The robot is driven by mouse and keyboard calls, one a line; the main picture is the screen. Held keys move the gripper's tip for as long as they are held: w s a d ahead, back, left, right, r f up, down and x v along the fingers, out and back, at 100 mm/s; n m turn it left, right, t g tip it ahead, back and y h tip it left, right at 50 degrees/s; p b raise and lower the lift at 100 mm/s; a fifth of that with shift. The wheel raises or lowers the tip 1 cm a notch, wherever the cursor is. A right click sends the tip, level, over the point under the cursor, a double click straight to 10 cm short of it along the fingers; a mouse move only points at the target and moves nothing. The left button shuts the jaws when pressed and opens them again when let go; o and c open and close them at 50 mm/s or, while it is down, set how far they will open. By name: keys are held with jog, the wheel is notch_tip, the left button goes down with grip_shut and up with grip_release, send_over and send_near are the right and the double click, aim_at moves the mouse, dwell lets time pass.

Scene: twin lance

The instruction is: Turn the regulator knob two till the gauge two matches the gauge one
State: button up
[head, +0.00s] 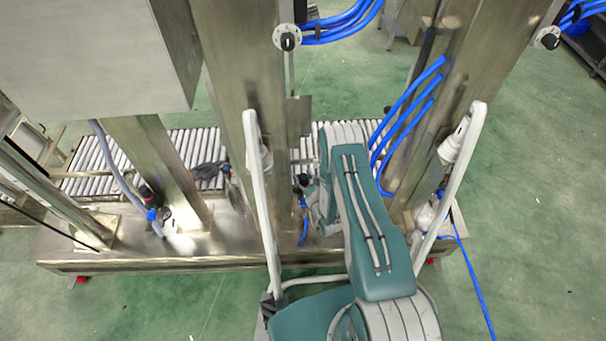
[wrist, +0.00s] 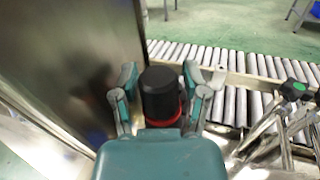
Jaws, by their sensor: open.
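A black regulator knob (wrist: 160,92) with a red ring at its base stands between the fingers of my gripper (wrist: 159,78) in the wrist view. The fingers are open, one on each side of it; the right one looks closer. I cannot tell whether either touches. In the head view a dark knob (head: 303,180) shows beside my arm, which hides most of the gripper. Another dark knob with a blue fitting (head: 151,215) is at the left. Two round white dials with black centres, one in the middle (head: 288,38) and one at the right (head: 548,38), sit high up; their readings are too small to tell.
Broad steel posts (head: 255,120) rise around my arm. A roller conveyor (head: 190,150) runs behind them. Blue hoses (head: 405,110) hang at the right. A steel panel (wrist: 70,70) stands close on the gripper's left. Green floor (head: 180,310) is clear in front.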

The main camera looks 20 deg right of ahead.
jog(key=s+d, duration=0.2)
jog(key=s, duration=0.9)
jog(key=o, duration=0.3)
jog(key=shift+w, duration=0.1)
jog(key=w+d+r+n+g+y, duration=0.2)
jog(key=d+r+n+g+y, duration=0.15)
jog(key=n+g, duration=0.2)
jog(key=shift+m+g, duration=0.35)
jog(key=shift+m, duration=0.1)
jog(key=x, duration=1)
jog(key=shift+w+a+r, duration=0.2)
jog(key=shift+a+r, duration=0.05)
jog(key=shift+a, duration=0.2)
